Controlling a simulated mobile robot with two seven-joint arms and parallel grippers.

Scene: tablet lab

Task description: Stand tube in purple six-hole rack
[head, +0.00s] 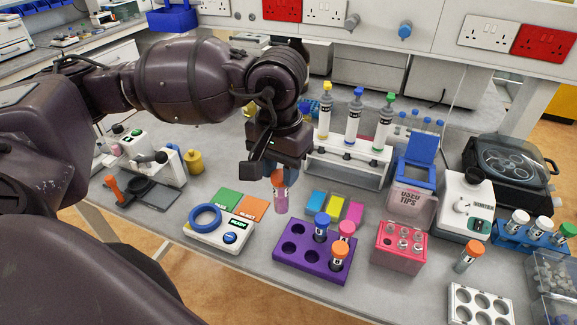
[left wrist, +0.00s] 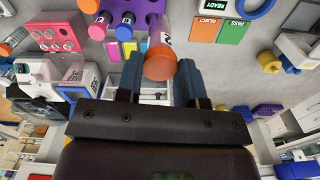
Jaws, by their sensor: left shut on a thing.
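My left gripper (head: 274,172) is shut on a tube (head: 281,197) with an orange cap and pink contents. It holds the tube roughly upright above the bench, behind and left of the purple rack. In the left wrist view the tube's orange cap (left wrist: 160,66) sits between the two fingers of my left gripper (left wrist: 158,82). The purple six-hole rack (head: 285,267) stands at the front middle. Tubes with blue (head: 321,227), pink (head: 345,230) and orange (head: 339,262) caps stand in its right part; the holes at its left look empty. My right gripper is not in view.
A white device with a blue ring (head: 218,232) is left of the rack. A pink rack (head: 399,250) is close on its right. Coloured cards (head: 335,207) lie behind it. A white rack with tall capped tubes (head: 347,165) stands farther back.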

